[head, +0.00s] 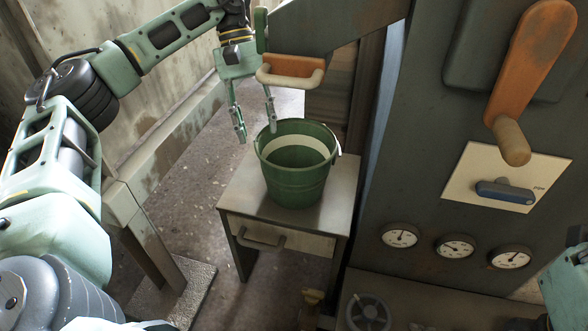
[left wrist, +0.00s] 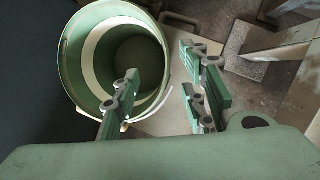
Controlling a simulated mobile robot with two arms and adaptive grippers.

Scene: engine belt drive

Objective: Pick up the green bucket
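The green bucket (head: 297,178) stands upright on a small metal table (head: 237,187). It has a pale band inside, and its wire handle hangs at the right of the rim. My left gripper (head: 256,134) is open above and to the left of the bucket's rim in the head view. In the left wrist view, one finger overlaps the bucket's opening and the other is outside the bucket (left wrist: 88,90), with the wall between the fingers (left wrist: 165,95). I cannot tell whether they touch the rim. The fingers of my right gripper do not show.
A dark cabinet with an orange lever (head: 530,65), a blue-handled switch (head: 505,191) and several gauges stands at the right. The table has a drawer handle (head: 262,243) in front.

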